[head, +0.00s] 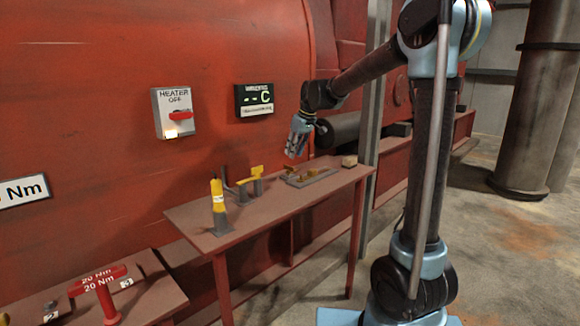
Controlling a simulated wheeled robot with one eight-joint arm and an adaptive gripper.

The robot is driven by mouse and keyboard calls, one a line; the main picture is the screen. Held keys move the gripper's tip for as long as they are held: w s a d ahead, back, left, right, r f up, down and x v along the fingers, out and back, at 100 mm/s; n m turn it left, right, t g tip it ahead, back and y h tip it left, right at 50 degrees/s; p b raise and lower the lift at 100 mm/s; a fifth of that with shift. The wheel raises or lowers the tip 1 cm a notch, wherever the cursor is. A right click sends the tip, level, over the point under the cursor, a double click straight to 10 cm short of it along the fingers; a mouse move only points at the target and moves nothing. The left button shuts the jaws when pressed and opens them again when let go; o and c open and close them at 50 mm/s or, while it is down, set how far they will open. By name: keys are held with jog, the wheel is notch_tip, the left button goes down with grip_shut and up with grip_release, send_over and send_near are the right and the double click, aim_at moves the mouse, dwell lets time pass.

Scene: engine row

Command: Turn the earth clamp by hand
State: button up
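My gripper (296,153) points down above the far part of a narrow brown table, and its fingers are too small to show whether they are open or shut. Small brass-coloured parts (291,176) sit on a flat grey plate (322,177) just below it. They may be the earth clamp, but I cannot tell for sure. A gap shows between my fingertips and these parts. I see nothing clearly held.
The table (268,213) also carries a yellow-handled tool (217,195) upright in a grey holder, a yellow bracket-like piece (256,172) and a small tan block (349,161). A red T-handle (98,284) stands on a lower bench at front left. A red wall rises behind.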

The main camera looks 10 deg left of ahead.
aim_at(293, 168)
jog(key=x, duration=0.7)
jog(key=shift+f, duration=0.15)
grip_shut()
